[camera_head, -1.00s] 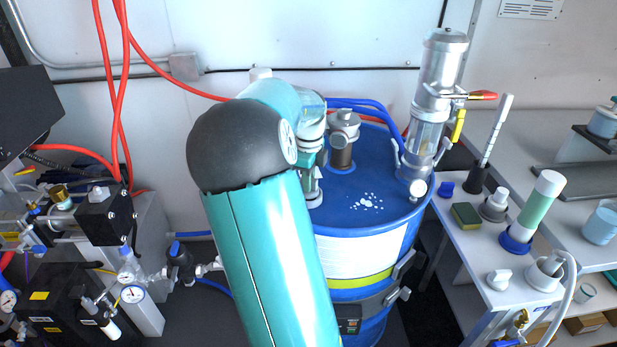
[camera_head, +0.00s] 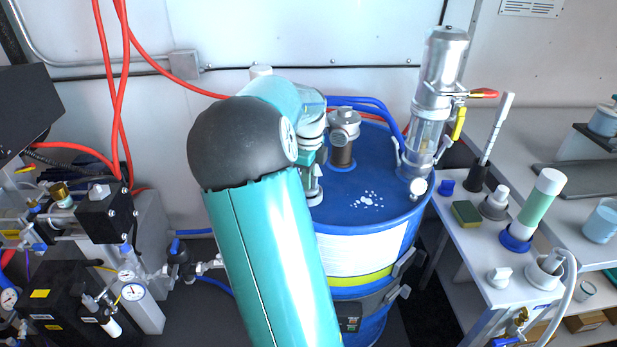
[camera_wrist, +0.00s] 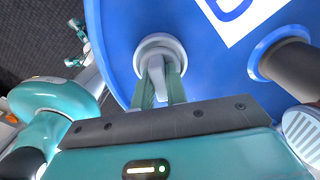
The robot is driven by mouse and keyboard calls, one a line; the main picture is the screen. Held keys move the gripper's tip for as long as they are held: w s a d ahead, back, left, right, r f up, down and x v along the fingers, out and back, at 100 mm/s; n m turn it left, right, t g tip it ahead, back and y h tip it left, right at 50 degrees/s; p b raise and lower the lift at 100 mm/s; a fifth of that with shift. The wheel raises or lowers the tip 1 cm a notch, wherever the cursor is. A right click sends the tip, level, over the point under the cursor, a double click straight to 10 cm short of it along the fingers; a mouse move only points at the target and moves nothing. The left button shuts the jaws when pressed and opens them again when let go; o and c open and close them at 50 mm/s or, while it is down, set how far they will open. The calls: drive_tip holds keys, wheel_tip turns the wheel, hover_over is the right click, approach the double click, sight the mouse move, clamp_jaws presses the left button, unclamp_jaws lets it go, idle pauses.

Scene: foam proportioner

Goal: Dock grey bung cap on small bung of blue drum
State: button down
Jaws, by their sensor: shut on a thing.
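The blue drum (camera_head: 385,205) stands in the middle of the head view, and its blue top fills much of the wrist view (camera_wrist: 118,45). My gripper (camera_wrist: 161,84) is shut on the upright tab of the grey bung cap (camera_wrist: 148,46). The cap's round pale-grey base is over the drum top near the rim, and I cannot tell whether it is seated or slightly above. In the head view my gripper (camera_head: 314,178) points down at the drum's left side, partly behind my arm. The small bung is not visible; the cap may cover it.
A brown-grey pipe fitting (camera_head: 342,152) stands on the drum just right of my gripper. A tall metal and clear pump unit (camera_head: 432,105) rises at the drum's right rim. Blue hoses (camera_head: 365,106) run behind. A side table (camera_head: 470,235) with small parts stands to the right.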

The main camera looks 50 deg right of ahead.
drive_tip(key=shift+f, duration=0.6)
idle(0.3)
drive_tip(key=c, duration=1.7)
unclamp_jaws()
drive_tip(key=shift+r, duration=5.55)
